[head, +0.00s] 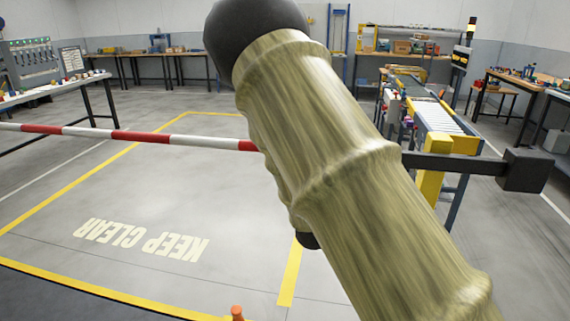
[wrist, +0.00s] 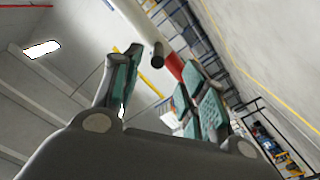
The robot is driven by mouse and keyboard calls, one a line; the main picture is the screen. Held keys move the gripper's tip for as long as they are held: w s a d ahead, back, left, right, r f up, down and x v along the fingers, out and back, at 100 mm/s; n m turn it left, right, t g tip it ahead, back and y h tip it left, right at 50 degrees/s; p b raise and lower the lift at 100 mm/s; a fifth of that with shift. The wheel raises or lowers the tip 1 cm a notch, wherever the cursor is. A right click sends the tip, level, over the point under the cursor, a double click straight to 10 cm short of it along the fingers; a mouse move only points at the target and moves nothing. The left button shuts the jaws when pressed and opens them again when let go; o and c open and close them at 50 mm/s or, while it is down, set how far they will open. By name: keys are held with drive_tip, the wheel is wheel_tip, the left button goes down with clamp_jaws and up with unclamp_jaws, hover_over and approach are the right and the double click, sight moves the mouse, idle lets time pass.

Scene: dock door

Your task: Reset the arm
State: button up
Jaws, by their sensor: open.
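My gripper (wrist: 162,64) shows in the wrist view with its two green-padded fingers spread apart, so it is open. I see nothing held between them. A red and white striped barrier pole (wrist: 133,18) passes beyond the fingers and is partly hidden behind the right one. I cannot tell how far it is from them. In the head view my arm, in an olive sleeve (head: 325,155), rises large across the middle and hides much of the scene. My gripper does not show clearly there.
In the head view the barrier pole (head: 140,136) crosses from the left to behind my arm, with a dark bar and a black block (head: 524,170) on the right. A yellow-edged floor area marked KEEP CLEAR (head: 140,240) is empty. A roller conveyor (head: 440,118) and benches stand farther back.

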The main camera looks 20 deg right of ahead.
drive_tip(key=s+a+f+g+y+p, duration=0.15)
drive_tip(key=s+f+g, duration=0.25)
drive_tip(key=s+f, duration=0.8)
drive_tip(key=s+a+f+g+y+p, duration=0.1)
drive_tip(key=s+f+g+y+p, duration=0.2)
drive_tip(key=s+f, duration=0.8)
drive_tip(key=s+a+f+g+y, duration=0.1)
drive_tip(key=s+a+f+g, duration=0.1)
drive_tip(key=s, duration=0.7)
drive_tip(key=s+a+f+m+g+y, duration=0.1)
drive_tip(key=s+a+f+g, duration=0.2)
drive_tip(key=s+f, duration=0.4)
drive_tip(key=s+a+f+g+y+p, duration=0.1)
drive_tip(key=s+f+g, duration=0.3)
drive_tip(key=s, duration=0.8)
drive_tip(key=shift+a+f+m+y, duration=0.35)
drive_tip(key=shift+a+f+m, duration=0.05)
drive_tip(key=shift+a+f, duration=0.3)
